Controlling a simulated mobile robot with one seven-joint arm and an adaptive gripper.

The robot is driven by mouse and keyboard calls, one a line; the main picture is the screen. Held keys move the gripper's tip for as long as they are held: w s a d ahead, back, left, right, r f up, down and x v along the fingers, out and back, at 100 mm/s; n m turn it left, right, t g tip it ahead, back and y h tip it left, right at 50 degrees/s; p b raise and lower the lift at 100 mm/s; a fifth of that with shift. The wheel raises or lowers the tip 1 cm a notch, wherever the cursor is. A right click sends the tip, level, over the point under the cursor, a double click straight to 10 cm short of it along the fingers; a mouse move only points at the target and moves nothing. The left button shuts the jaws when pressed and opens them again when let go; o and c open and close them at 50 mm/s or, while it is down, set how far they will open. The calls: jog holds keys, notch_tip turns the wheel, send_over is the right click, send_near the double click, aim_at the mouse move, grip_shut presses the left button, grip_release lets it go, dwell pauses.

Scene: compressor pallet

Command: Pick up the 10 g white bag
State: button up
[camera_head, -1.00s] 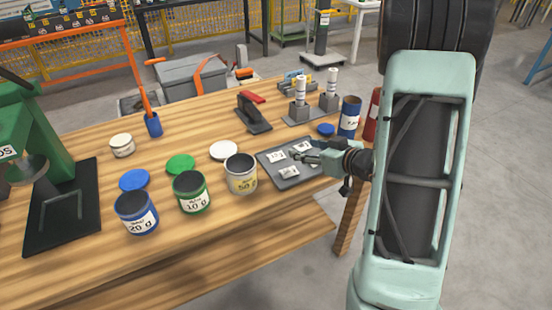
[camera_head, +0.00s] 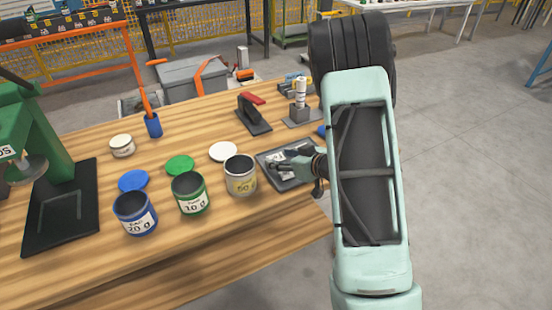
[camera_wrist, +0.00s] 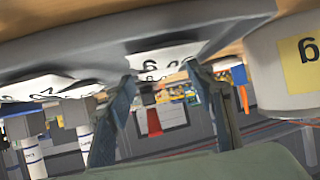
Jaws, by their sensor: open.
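A dark tray (camera_head: 287,186) on the wooden bench holds small white bags. In the head view my gripper (camera_head: 284,165) is low over the tray and partly covers the bags, whose labels are too small to read. The wrist view appears upside down. There my gripper (camera_wrist: 161,76) is open, with one finger on each side of the view's middle. A white bag with dark lettering (camera_wrist: 168,55) shows between the fingertips; its number cannot be read. Another white bag (camera_wrist: 50,88) lies to the left in that view. I cannot tell whether the fingers touch a bag.
Left of the tray stand a yellow-labelled 50 g can (camera_head: 240,175), a green 10 g can (camera_head: 191,192) and a blue 20 g can (camera_head: 136,213). The yellow-labelled can is close to my gripper in the wrist view (camera_wrist: 270,70). A black stapler-like tool (camera_head: 253,117) stands behind.

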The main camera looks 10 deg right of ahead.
jog(key=shift+w+a+f, duration=0.1)
jog(key=shift+w, duration=0.1)
jog(key=c, duration=0.7)
jog(key=shift+r, duration=0.2)
jog(key=shift+r, duration=0.65)
jog(key=s+r, duration=0.1)
jog(key=r, duration=0.1)
jog(key=s+r+p, duration=0.1)
jog(key=s+r, duration=0.1)
jog(key=r, duration=0.1)
jog(key=s+r, duration=0.1)
jog(key=r, duration=0.1)
jog(key=shift+s+r+p, duration=0.25)
jog(key=shift+s+p, duration=0.1)
jog(key=shift+s+r+b, duration=0.15)
jog(key=shift+s+r, duration=0.5)
jog(key=shift+s, duration=0.9)
jog(key=shift+s+r+b, duration=0.1)
jog(key=shift+s+r, duration=0.5)
jog(key=shift+s, duration=1)
jog(key=shift+s+r+b, duration=0.15)
jog(key=shift+s+r, duration=0.5)
jog(key=shift+s, duration=0.9)
